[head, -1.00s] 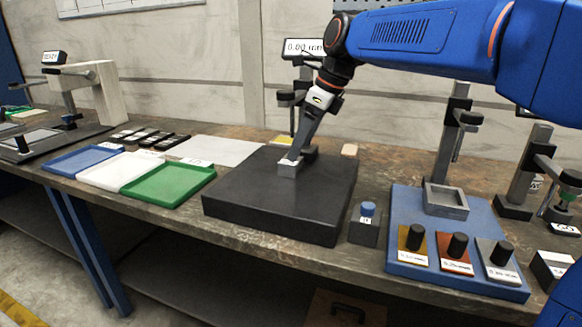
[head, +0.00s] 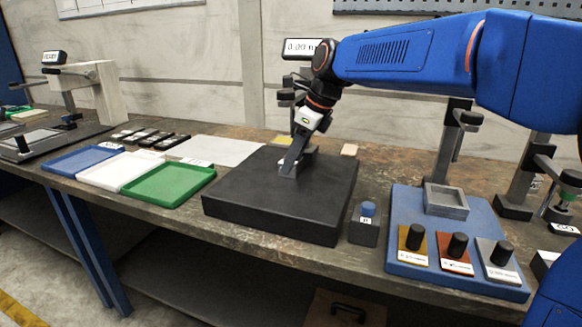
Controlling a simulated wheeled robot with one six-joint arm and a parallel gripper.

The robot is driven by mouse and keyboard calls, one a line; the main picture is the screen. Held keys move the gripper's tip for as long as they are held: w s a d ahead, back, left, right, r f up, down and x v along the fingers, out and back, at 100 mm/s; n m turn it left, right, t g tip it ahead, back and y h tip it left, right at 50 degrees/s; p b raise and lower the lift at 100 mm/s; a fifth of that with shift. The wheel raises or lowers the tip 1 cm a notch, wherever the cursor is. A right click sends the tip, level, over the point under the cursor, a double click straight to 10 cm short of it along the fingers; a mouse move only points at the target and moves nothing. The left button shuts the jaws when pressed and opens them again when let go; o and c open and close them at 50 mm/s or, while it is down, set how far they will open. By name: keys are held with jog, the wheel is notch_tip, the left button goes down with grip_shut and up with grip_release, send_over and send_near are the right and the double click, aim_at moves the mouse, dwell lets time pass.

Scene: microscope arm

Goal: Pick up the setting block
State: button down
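My gripper (head: 289,166) points down over the black surface plate (head: 255,205). Its fingers are at a small light grey block (head: 287,172) on the plate, and they partly hide it. I cannot tell whether they are open around it or shut on it. A small dark block with a blue knob and a white label (head: 365,225) stands on the bench just right of the plate, apart from my gripper. No readable label shows which of these is the setting block.
A gauge with a display (head: 299,48) stands behind the plate. Green (head: 170,183), white (head: 121,172) and blue (head: 82,160) trays lie left. A blue base (head: 405,207) with knobbed, labelled blocks and a grey square frame (head: 445,200) stands right. More stands rise behind it.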

jog(key=shift+r, duration=0.15)
jog(key=shift+r, duration=1.4)
jog(key=shift+d+r, duration=0.2)
jog(key=shift+r, duration=0.1)
jog(key=s+d, duration=0.3)
jog(key=d, duration=0.5)
jog(key=s+d, duration=0.3)
jog(key=d, duration=0.5)
jog(key=shift+d, duration=0.25)
jog(key=shift+a, duration=0.1)
